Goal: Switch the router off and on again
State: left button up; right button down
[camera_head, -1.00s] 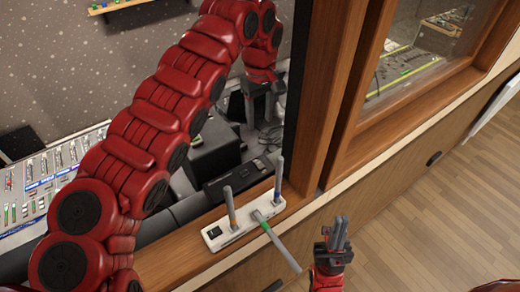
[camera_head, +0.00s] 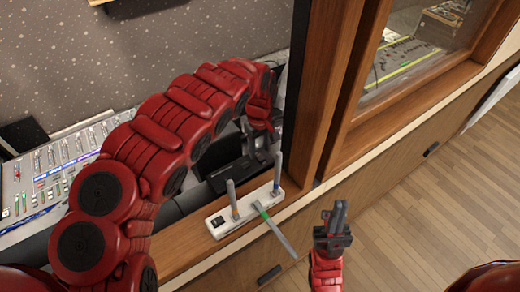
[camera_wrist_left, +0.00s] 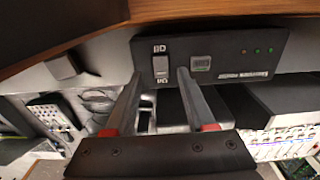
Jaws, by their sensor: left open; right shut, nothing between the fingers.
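A black box with upside-down lettering, which looks like the router (camera_wrist_left: 233,45), lies behind the wooden ledge; it also shows in the head view (camera_head: 226,178). In the left wrist view it has a rocker switch (camera_wrist_left: 160,67) with off and on labels, a small window and several small lights, green and red. My left gripper (camera_head: 259,158) is open above the box. In its wrist view the fingertips (camera_wrist_left: 161,73) sit either side of the switch; contact cannot be told. My right gripper (camera_head: 334,212) is shut and empty, right of the ledge.
A white power strip (camera_head: 243,215) with a black switch and several upright or leaning cable plugs stands on the wooden ledge (camera_head: 180,249). A mixing desk (camera_head: 50,170) is at the left. A wooden window frame (camera_head: 326,95) rises beside my left gripper. Open floor (camera_head: 420,220) lies right.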

pick_arm(q)
jog(key=shift+s+f, duration=0.15)
jog(key=shift+f, duration=0.5)
jog(key=shift+c, duration=0.3)
grip_shut()
